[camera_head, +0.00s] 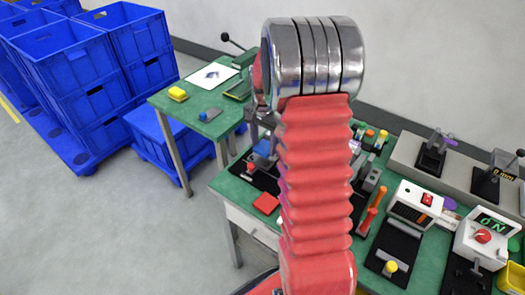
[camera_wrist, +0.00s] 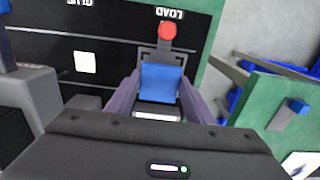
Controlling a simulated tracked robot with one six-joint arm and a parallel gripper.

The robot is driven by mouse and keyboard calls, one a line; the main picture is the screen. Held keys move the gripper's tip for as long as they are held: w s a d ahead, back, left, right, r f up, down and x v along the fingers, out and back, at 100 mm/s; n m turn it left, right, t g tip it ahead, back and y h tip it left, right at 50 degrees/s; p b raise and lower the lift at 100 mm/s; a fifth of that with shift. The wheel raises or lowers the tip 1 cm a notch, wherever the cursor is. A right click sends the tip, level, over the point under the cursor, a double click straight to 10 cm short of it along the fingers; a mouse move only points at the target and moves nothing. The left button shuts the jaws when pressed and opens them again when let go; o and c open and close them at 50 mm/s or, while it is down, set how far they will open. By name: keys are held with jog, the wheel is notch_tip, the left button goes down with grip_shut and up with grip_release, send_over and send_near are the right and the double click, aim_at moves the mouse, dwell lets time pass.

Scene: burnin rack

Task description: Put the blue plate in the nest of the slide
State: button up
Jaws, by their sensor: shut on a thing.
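The blue plate (camera_wrist: 160,83) is between the two grey-purple fingers of my gripper (camera_wrist: 159,88) in the wrist view. The gripper is shut on it. The black slide (camera_wrist: 160,56) with a red knob (camera_wrist: 167,30) lies right under and beyond the plate, near the upside-down LOAD label. The plate lines up with the slide's frame, but I cannot tell whether it rests in the nest or hangs just above it.
A white square (camera_wrist: 85,62) lies on the black track by the GLUE label. A grey block (camera_wrist: 30,95) stands at its left. A red plate (camera_head: 266,203) lies on the green bench. Several devices stand on the right; blue crates (camera_head: 75,60) are stacked at the left.

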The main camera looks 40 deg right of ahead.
aim_at(264, 148)
jog(key=shift+f, duration=1.45)
jog(key=shift+f, duration=0.1)
jog(key=o, duration=1.1)
notch_tip(264, 148, up, 12)
jog(key=shift+r, duration=0.1)
